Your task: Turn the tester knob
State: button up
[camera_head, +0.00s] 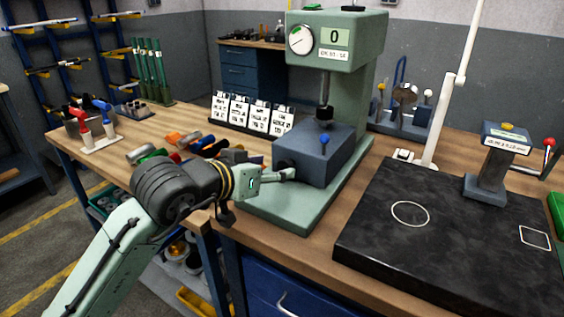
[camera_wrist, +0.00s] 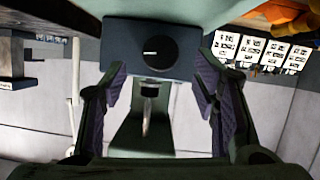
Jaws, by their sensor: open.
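The tester is a green machine (camera_head: 353,95) with a round dial and a display reading 0. A blue-grey block (camera_head: 325,155) stands on its base. The tester knob (camera_wrist: 153,47) is black and round with a white mark, which lies roughly horizontal in the wrist view. In the head view, my gripper (camera_head: 284,174) is at the block's left side, close to the knob face. In the wrist view, my gripper (camera_wrist: 161,78) is open, its purple-padded fingers apart and empty, with the knob ahead between them. I cannot tell whether they touch it.
Several white label cards (camera_head: 250,114) stand behind my arm. Coloured pieces (camera_head: 180,143) lie on the bench to the left. A black slab (camera_head: 450,240) fills the right side.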

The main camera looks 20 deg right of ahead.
aim_at(284, 167)
jog(key=shift+p+x, duration=0.45)
jog(key=shift+x, duration=1.95)
jog(key=c, duration=1.1)
jog(key=shift+d+f+m+t+b, duration=0.2)
jog(key=shift+m+t+b, duration=0.2)
jog(key=shift+b, duration=0.55)
jog(key=shift+r+m+t+y+b, duration=0.15)
jog(key=shift+m+t+y+b, duration=0.2)
jog(key=shift+m+b, duration=0.3)
jog(key=shift+a+r, duration=0.1)
jog(key=shift+r, duration=0.05)
